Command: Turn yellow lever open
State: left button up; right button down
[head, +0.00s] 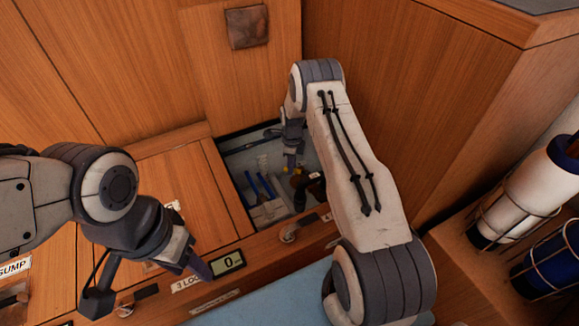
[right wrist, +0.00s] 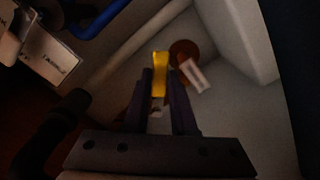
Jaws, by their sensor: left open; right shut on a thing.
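The yellow lever (right wrist: 159,68) stands between the fingertips of my right gripper (right wrist: 160,88) in the right wrist view. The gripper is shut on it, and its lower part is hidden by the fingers. In the head view my right arm reaches down into an open floor compartment (head: 232,142). A small yellow spot (head: 298,170) shows there beside the dark wrist; its details are too small to tell. My left gripper (head: 148,284) is open and empty, above the wooden front edge left of the compartment.
A brown round part (right wrist: 184,49) with a white tag (right wrist: 196,77) sits just right of the lever. A blue pipe (right wrist: 101,22) and white labels (right wrist: 50,58) are at upper left. Pale compartment walls (right wrist: 232,38) stand close on the right. A small display (head: 227,263) is on the front edge.

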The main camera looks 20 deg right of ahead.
jog(key=shift+w+d+m, duration=0.35)
jog(key=shift+d+m, duration=0.1)
jog(key=shift+m, duration=0.45)
jog(key=c, duration=0.7)
grip_release()
notch_tip(320, 180, up, 10)
jog(key=p, duration=0.5)
jog(key=shift+r, duration=0.25)
